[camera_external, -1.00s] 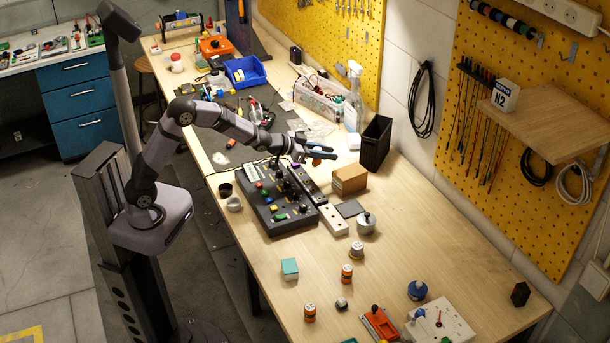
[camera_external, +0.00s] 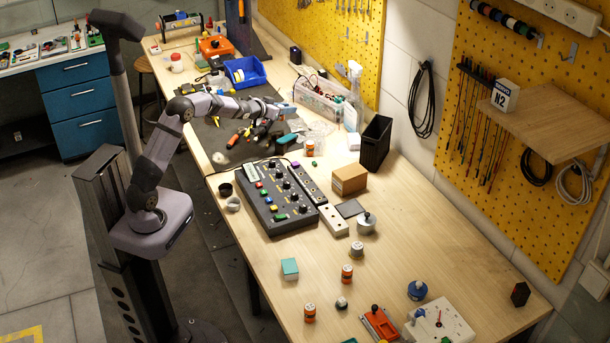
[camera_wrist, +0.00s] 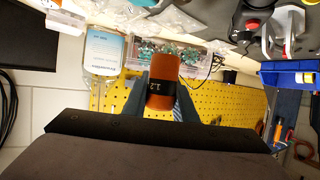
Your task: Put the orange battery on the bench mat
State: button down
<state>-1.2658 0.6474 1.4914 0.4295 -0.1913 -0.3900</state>
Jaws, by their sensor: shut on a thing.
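In the wrist view the orange battery (camera_wrist: 163,85), with a black band marked "1.2", sits between the two dark fingers of my gripper (camera_wrist: 163,98), which are shut on it. In the external view my gripper (camera_external: 284,123) is above the far part of the bench, near the right side of the dark bench mat (camera_external: 228,128). The held battery is not clear there. A small orange-and-white cylinder (camera_external: 310,147) shows just right of my gripper; I cannot tell whether it is a separate one.
Tools and the blue bin (camera_external: 245,72) crowd the mat's back and right. A clear box (camera_external: 322,98) and black bin (camera_external: 376,145) stand to the right. The control box (camera_external: 277,197) stands in front. The mat's left front is mostly bare.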

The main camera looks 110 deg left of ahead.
jog(key=shift+f, duration=4.95)
jog(key=shift+f, duration=0.2)
jog(key=c, duration=1.4)
grip_release()
jog(key=shift+c, duration=0.2)
jog(key=shift+r, duration=0.1)
jog(key=shift+r+p, duration=0.15)
jog(key=shift+p, duration=0.15)
jog(key=b+v, duration=0.2)
jog(key=v, duration=1)
jog(key=shift+s+b, duration=0.1)
jog(key=shift+b, duration=0.25)
